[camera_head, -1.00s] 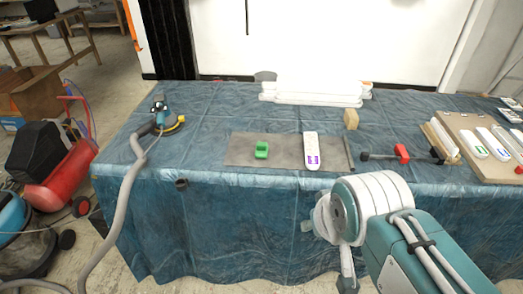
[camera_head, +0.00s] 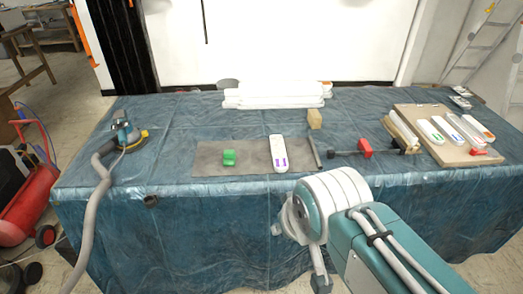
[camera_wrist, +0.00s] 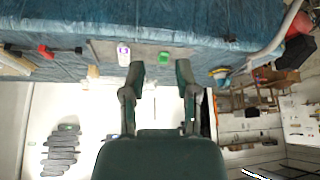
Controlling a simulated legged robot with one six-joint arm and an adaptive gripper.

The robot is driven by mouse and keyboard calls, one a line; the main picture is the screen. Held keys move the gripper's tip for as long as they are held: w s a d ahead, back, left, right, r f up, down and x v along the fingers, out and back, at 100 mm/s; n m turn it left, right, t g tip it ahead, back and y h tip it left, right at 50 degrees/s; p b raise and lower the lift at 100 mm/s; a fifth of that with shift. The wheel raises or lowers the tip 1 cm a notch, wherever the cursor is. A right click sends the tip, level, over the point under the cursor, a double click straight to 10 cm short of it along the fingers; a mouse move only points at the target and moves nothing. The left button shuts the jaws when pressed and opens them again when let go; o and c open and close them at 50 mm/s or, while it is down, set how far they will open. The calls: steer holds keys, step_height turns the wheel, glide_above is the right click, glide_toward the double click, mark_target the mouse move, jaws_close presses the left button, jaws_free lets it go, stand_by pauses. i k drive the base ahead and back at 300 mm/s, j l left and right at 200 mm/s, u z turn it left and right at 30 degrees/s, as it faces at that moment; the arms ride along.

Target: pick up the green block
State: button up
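The green block (camera_head: 229,158) lies on a grey mat (camera_head: 210,163) on the blue-covered table in the head view, left of a white bar with purple marks (camera_head: 278,154). The wrist view is upside down and shows the green block (camera_wrist: 165,57) beyond and between my two fingers. My gripper (camera_wrist: 160,74) is open and empty, with its fingers well apart. It is apart from the block. In the head view my arm is in front of the table at lower right, and its wrist hides most of the gripper.
A grinder (camera_head: 123,132) with a grey hose is at the table's left. White bars (camera_head: 275,96) are stacked at the back near a wooden block (camera_head: 314,118). A red-handled clamp (camera_head: 364,148) and a board of white bars (camera_head: 465,155) are at the right. Cloth before the mat is clear.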

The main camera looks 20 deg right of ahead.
mark_target(230, 156)
steer(key=i+j+u, duration=0.2)
steer(key=i, duration=0.25)
steer(key=i+j+u, duration=0.15)
steer(key=i+j, duration=0.2)
steer(key=i, duration=0.15)
